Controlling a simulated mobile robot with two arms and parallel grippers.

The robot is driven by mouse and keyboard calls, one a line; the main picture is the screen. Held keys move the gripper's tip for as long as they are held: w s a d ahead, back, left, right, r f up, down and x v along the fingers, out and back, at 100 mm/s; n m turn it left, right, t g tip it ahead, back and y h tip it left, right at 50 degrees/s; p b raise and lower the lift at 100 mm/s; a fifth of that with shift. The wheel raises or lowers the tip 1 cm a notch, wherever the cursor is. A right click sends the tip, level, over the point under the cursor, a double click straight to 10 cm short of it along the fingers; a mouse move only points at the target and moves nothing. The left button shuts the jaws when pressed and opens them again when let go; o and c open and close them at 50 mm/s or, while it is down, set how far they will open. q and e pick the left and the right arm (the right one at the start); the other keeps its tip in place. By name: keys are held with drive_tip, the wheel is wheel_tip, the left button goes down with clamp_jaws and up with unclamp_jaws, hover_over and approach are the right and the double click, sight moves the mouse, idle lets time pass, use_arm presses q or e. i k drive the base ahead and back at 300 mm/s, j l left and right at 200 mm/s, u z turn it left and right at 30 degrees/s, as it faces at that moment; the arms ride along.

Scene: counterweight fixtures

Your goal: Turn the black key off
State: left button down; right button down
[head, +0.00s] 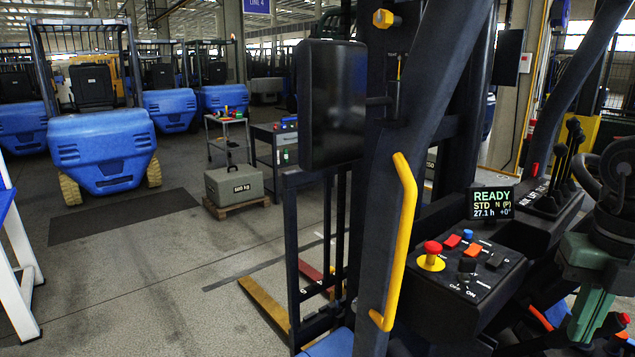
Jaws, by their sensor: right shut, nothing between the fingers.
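The black key (467,265) appears to be the small dark piece on the sloping control panel (425,290), to the right of the red mushroom button (432,247). ON and OFF lettering shows near it, but its exact angle is too small to tell. My right gripper (612,325) is low at the right edge, shut and empty, apart from the panel. My green and dark arm partly hides it. My left gripper is out of view.
A display (491,204) reading READY stands behind the panel. Red, blue and orange switches sit close around the key. A yellow grab handle (402,240) and dark post (425,130) rise left of the panel.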

sight(466, 266)
drive_tip(key=k, duration=0.9)
